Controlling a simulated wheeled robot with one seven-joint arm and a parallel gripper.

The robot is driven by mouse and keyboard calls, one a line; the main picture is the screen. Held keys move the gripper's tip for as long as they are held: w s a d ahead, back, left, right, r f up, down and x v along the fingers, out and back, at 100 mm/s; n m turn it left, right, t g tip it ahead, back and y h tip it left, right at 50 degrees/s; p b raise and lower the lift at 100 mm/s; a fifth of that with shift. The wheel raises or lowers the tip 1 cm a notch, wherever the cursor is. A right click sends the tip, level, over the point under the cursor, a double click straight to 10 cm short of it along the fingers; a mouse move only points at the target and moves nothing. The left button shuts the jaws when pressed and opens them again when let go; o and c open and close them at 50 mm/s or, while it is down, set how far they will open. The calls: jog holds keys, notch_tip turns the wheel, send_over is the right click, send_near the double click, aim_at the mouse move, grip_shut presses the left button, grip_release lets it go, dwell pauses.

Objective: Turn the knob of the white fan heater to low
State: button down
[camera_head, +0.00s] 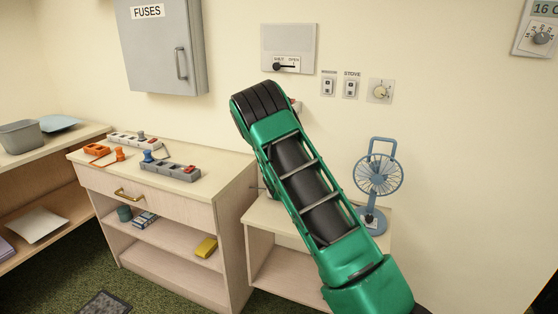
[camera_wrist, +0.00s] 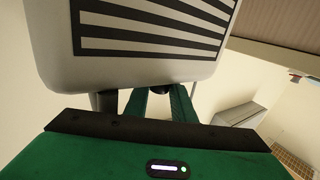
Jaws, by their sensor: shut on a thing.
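The white fan heater (camera_wrist: 150,68), a pale box with a black slatted grille, fills the upper part of the wrist view. Its dark knob (camera_wrist: 160,90) shows at its lower edge, between the green fingers of my gripper (camera_wrist: 160,103). My gripper is shut on the knob. Much of the knob is hidden by the fingers and the heater's edge, so its setting cannot be read. In the head view my green arm hides the heater and my gripper.
A blue desk fan (camera_head: 379,178) stands on the low shelf right of my arm. A cabinet (camera_head: 160,212) with power strips on top stands to the left. The wall holds a fuse box (camera_head: 160,55), a shut/open slider panel (camera_head: 288,47), switches (camera_head: 350,87) and a dial (camera_head: 380,91).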

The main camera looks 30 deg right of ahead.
dwell(0.4)
jog(key=c, duration=1.5)
grip_release()
